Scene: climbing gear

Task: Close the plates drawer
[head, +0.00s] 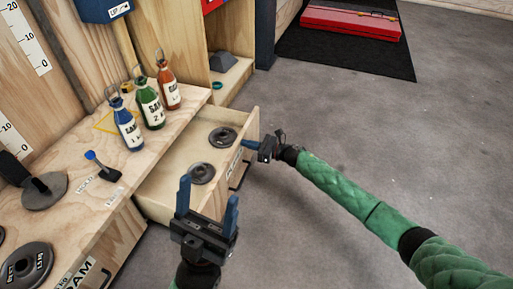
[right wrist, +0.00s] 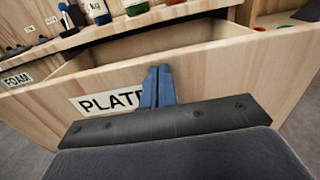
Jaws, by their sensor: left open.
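The plates drawer (head: 172,186) is pulled out from the wooden bench, with two dark round plates (head: 202,173) (head: 222,137) lying inside. Its front panel, with a label reading "PLAT" and partly covered, shows in the right wrist view (right wrist: 90,101). My right gripper (head: 251,144) is at the outer face of the drawer front. Its blue fingers (right wrist: 157,86) are together, in front of the label's end; I cannot tell whether they touch the panel. My left gripper (head: 208,195) is open and empty, fingers upward, near the drawer's near end.
Blue, green and red bottles (head: 150,105) stand on the bench top (head: 75,207) above the drawer. A foam-labelled front (head: 80,272) is at the lower left. Clear grey floor (head: 330,125) lies to the right. A red pad (head: 350,22) rests on a black mat at the back.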

